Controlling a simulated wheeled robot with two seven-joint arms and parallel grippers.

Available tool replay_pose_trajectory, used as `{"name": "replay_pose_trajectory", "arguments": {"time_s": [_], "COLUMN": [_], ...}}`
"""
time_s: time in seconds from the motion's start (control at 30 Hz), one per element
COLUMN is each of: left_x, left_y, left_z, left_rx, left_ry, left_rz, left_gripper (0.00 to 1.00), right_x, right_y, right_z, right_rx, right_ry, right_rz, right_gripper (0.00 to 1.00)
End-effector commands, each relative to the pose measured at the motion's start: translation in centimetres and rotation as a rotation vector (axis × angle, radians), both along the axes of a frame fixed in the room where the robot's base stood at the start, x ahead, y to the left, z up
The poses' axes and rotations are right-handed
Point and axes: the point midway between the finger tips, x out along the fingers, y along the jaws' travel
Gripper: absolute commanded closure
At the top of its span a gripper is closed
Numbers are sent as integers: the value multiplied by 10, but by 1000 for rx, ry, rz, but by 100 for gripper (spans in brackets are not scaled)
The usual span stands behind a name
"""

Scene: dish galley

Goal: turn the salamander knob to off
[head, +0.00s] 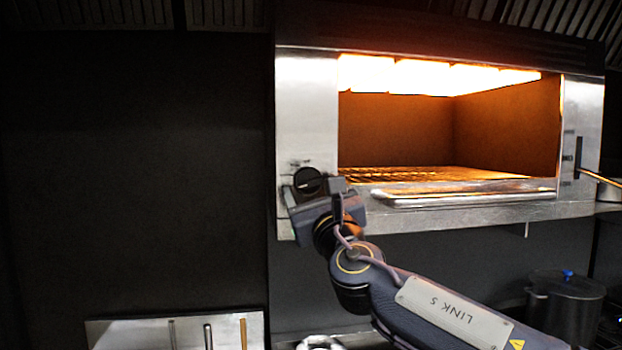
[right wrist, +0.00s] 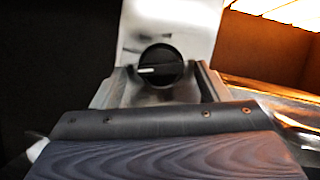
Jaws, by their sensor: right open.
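The salamander (head: 307,85) is a steel grill box on the wall, its heating elements glowing bright orange. Its round black knob (head: 307,181) sits low on the left front panel. In the right wrist view the knob (right wrist: 160,66) shows whole, with a white pointer line turned to the left. My right gripper (head: 318,186) is at the panel in front of the knob. Its jaws are open, with one finger on each side of the knob in the right wrist view (right wrist: 165,88). I cannot tell whether the fingers touch it. My left gripper is not in view.
A wire rack (head: 400,175) lies inside the salamander, with a tray (head: 465,194) along its front edge, right of my gripper. A lever handle (head: 598,178) sticks out at the right side. A dark pot (head: 566,300) stands lower right. The left wall is bare.

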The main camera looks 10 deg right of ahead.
Motion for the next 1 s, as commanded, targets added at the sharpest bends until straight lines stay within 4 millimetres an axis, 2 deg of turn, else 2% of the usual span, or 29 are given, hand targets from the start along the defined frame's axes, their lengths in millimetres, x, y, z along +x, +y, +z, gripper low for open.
{"name": "replay_pose_trajectory", "arguments": {"time_s": [0.13,0.4,0.73,1.0], "left_x": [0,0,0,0], "left_y": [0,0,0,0], "left_z": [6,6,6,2], "left_rx": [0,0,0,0], "left_ry": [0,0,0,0], "left_rz": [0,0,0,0], "left_gripper": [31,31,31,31], "right_x": [10,11,10,11], "right_y": [1,1,1,1], "right_z": [4,4,4,2], "right_rx": [1,1,1,27], "right_ry": [1,0,1,0], "right_rz": [0,0,0,-1], "right_gripper": [32,32,75,76]}}
